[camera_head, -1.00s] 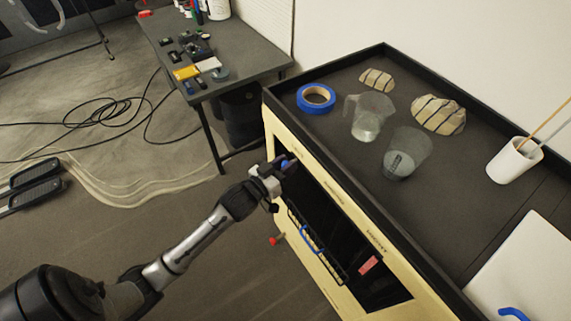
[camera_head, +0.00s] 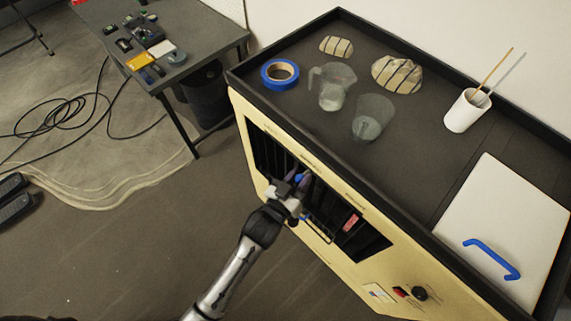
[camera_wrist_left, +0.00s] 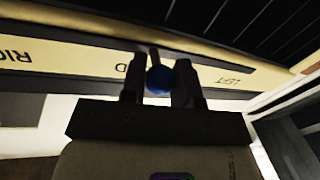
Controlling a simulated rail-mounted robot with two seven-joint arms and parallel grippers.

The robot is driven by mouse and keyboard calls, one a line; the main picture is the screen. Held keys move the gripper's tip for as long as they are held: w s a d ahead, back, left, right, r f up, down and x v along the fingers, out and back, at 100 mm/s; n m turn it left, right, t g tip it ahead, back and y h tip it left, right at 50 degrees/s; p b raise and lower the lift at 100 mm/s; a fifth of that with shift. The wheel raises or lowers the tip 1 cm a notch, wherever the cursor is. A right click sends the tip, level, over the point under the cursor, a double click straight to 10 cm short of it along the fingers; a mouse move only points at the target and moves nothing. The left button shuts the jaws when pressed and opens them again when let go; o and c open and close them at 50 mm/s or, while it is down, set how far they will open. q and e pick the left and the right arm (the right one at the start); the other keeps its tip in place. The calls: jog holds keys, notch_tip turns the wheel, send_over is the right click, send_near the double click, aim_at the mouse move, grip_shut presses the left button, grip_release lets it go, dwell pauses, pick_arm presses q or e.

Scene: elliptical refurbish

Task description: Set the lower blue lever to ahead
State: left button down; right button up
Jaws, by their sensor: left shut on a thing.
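My left gripper (camera_head: 299,183) is at the dark opening in the front of the cream cabinet (camera_head: 240,110). In the left wrist view my left gripper (camera_wrist_left: 158,80) has its two fingers closed around a round blue lever knob (camera_wrist_left: 159,82). The knob (camera_head: 299,178) shows only as a small blue spot in the head view. Behind it runs a cream strip with upside-down lettering (camera_wrist_left: 235,78), "LEFT" at the right and part of "RIGHT" at the left; the middle word is mostly hidden. I cannot tell whether this is the lower lever. My right gripper is not in view.
On the cabinet top are blue tape (camera_head: 280,74), two clear jugs (camera_head: 331,87) (camera_head: 372,118), striped stones (camera_head: 397,74), a white cup (camera_head: 467,111) and a white panel with blue handle (camera_head: 492,258). A black knob (camera_head: 420,293) sits on the front.

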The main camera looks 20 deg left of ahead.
pick_arm(q)
jog(key=c, duration=0.9)
grip_release()
jog(key=shift+o, duration=0.2)
jog(key=shift+s, duration=0.1)
jog(key=p+v, duration=0.1)
jog(key=v, duration=1.2)
jog(key=shift+s, duration=0.3)
jog(key=shift+a, duration=0.1)
